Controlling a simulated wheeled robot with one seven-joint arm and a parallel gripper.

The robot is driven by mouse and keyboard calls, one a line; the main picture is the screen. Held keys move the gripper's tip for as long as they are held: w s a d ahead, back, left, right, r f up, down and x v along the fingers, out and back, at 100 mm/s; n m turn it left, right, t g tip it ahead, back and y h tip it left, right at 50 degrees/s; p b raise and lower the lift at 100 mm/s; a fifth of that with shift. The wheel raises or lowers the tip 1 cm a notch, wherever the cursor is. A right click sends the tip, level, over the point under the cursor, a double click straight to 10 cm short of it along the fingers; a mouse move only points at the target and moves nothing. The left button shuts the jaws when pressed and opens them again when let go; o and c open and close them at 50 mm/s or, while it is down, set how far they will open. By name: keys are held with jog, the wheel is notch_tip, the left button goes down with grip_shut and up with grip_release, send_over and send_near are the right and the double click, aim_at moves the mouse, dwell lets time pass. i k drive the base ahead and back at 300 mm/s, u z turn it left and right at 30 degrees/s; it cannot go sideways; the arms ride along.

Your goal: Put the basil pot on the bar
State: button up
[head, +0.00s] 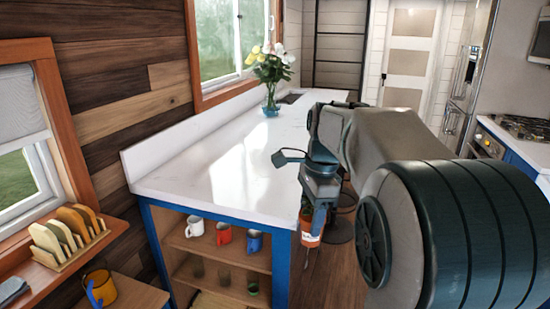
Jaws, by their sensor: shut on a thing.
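An orange pot with a pale label, which looks like the basil pot (308,239), hangs at my gripper (318,220) beside the right side of the counter, below its top. Some green leaves show above the pot's rim. My gripper is shut on the pot; the fingers are partly hidden by the wrist and the exact grip is hard to see. The long white counter top (215,160) on a blue base runs away from me, and its near part is bare. I cannot tell for certain whether this counter is the bar.
A vase of flowers (270,88) stands far along the counter. Mugs (223,233) and cups sit on open shelves below. A wooden ledge at left holds a rack (70,238); an orange-yellow mug (100,289) stands below. A dark stool (342,225) is behind my gripper.

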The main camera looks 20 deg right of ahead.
aim_at(246, 180)
jog(key=i, duration=1.3)
